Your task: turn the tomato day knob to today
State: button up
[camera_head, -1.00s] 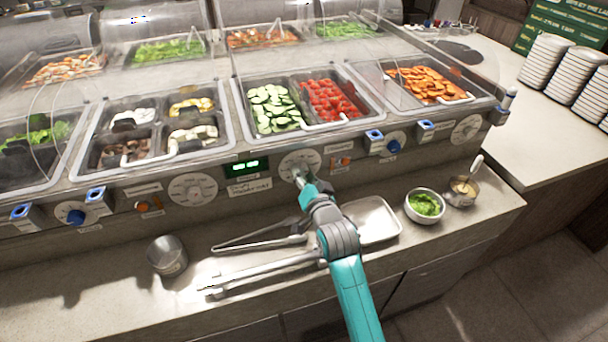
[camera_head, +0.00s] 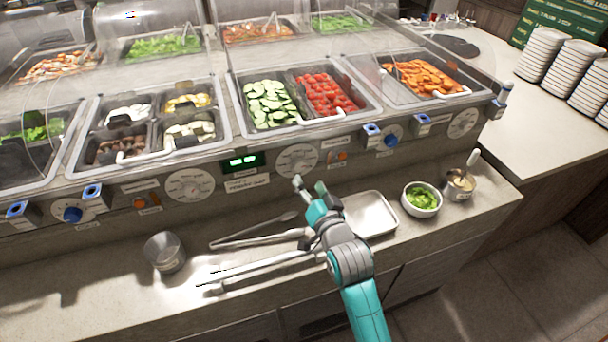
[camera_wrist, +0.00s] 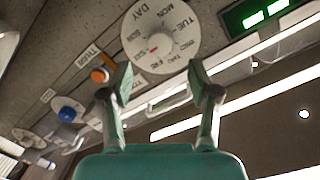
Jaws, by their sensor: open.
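The tomatoes (camera_head: 326,93) lie in a bin beside the sliced cucumbers. A round white day dial (camera_head: 296,160) is on the panel below them; it also shows, turned around, in the wrist view (camera_wrist: 160,36). Its pale centre knob (camera_wrist: 159,42) has a red mark toward the lower left, on the side between SUN and FRI. The exact day it points at is too small to tell. My gripper (camera_head: 309,186) is open and empty, in front of and just below the dial. In the wrist view its two fingertips (camera_wrist: 160,78) are apart, with the dial beyond them.
A green-lit display (camera_head: 243,161) sits left of the dial, above a handwritten label (camera_head: 247,184) I cannot read surely. Other dials (camera_head: 190,185) and blue knobs (camera_head: 390,140) line the panel. Tongs (camera_head: 250,270), a metal tray (camera_head: 370,213) and a bowl of greens (camera_head: 421,199) are on the counter.

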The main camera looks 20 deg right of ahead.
jog(key=shift+s+r, duration=0.15)
jog(key=shift+s, duration=1.1)
jog(key=shift+s+r, duration=0.1)
jog(key=shift+s, duration=1.15)
jog(key=shift+f, duration=0.1)
jog(key=s+f+n, duration=0.1)
jog(key=s+f, duration=0.2)
jog(key=s, duration=0.4)
jog(key=s+f+n+g, duration=0.1)
jog(key=s+f, duration=0.3)
jog(key=s, duration=0.3)
jog(key=s+f+n, duration=0.1)
jog(key=s+f, duration=0.2)
jog(key=s, duration=0.4)
jog(key=s+r+n, duration=0.1)
jog(key=s+n, duration=0.1)
jog(key=s, duration=0.8)
jog(key=s+r+n+g, duration=0.1)
jog(key=s+r, duration=0.1)
jog(key=s, duration=0.8)
jog(key=shift+s+n, duration=0.25)
jog(key=shift+n, duration=0.15)
